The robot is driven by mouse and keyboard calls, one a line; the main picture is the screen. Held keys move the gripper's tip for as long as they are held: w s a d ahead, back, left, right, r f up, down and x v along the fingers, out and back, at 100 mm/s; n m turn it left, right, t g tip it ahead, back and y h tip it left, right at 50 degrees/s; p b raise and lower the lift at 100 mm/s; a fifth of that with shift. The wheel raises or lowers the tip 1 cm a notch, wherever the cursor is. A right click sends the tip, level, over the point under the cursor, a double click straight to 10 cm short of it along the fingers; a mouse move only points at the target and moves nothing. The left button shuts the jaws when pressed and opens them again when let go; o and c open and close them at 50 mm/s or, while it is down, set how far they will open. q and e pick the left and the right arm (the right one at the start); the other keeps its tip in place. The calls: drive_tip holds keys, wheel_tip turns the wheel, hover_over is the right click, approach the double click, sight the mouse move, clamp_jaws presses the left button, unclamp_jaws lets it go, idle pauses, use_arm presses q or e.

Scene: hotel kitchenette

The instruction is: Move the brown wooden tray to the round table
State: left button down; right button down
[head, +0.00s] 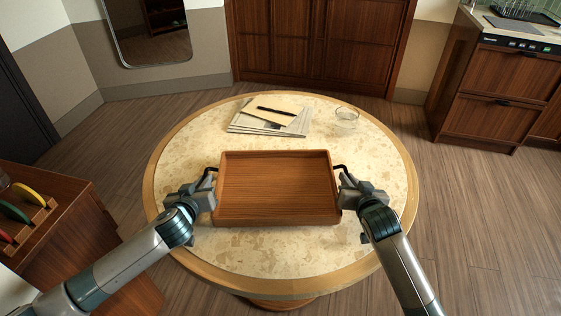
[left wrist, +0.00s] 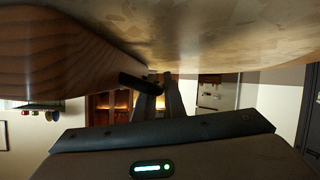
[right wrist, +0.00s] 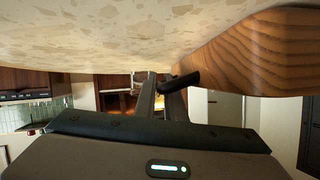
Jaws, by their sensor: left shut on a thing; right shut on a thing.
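The brown wooden tray (head: 276,188) is over the middle and front of the round table (head: 270,262), level and empty. It looks to be on or just above the stone top; I cannot tell which from the head view. My left gripper (head: 209,181) is shut on the tray's left handle, and my right gripper (head: 343,180) is shut on its right handle. In the left wrist view the tray's side (left wrist: 60,60) and dark handle show by the fingers (left wrist: 158,92). The right wrist view shows the other side (right wrist: 255,60) and handle by the fingers (right wrist: 162,92).
Behind the tray, magazines with a notepad and pen (head: 270,112) lie on the table, with a glass bowl (head: 347,116) to their right. A wooden cabinet with coloured plates in a rack (head: 28,210) stands at left. A kitchen counter (head: 500,90) is at far right.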

use_arm(q)
drive_tip(key=c, duration=1.8)
unclamp_jaws()
use_arm(e)
drive_tip(key=c, duration=1.8)
unclamp_jaws()
use_arm(q)
drive_tip(key=shift+s, duration=0.1)
drive_tip(key=v, duration=1.2)
use_arm(e)
drive_tip(key=v, duration=1.2)
